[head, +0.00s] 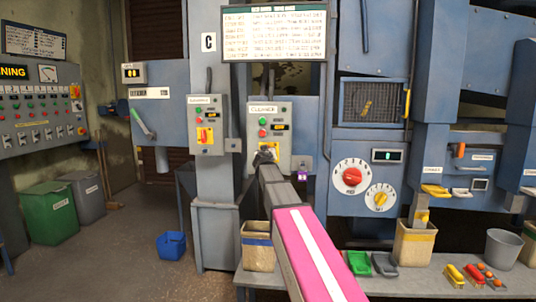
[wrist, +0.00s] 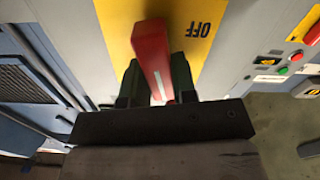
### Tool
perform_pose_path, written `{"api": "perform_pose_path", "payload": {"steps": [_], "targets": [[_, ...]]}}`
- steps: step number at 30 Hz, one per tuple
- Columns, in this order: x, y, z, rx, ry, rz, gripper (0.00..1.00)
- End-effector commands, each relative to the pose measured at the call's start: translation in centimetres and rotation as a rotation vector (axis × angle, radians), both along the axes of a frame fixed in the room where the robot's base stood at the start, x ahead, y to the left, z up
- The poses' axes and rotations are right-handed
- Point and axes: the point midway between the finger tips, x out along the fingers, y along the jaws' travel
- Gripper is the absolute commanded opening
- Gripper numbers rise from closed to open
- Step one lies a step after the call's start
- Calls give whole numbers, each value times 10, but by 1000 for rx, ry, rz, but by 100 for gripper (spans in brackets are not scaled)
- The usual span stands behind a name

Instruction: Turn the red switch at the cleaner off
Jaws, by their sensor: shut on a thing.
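The cleaner's grey control box (head: 284,135) hangs on the blue cabinet in the middle of the head view, with a green and a red button and a yellow plate low on it. My gripper (head: 266,156) is at that plate and hides the switch there. In the wrist view the red switch handle (wrist: 151,45) stands between the two dark fingers of my gripper (wrist: 156,84), which is shut on it. The handle is slightly tilted in that picture. The yellow plate (wrist: 215,45) behind it reads OFF, upside down, right of the handle; no other marking shows.
A similar grey box (head: 205,125) with its own red switch is on the column just left. A red dial (head: 351,177) and yellow dial (head: 380,198) are on the right.

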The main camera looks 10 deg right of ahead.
Motion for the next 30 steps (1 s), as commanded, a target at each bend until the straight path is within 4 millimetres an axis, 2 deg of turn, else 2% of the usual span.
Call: {"api": "perform_pose_path", "payload": {"steps": [30], "targets": [[2, 5, -5, -914, 297, 0, 2]]}}
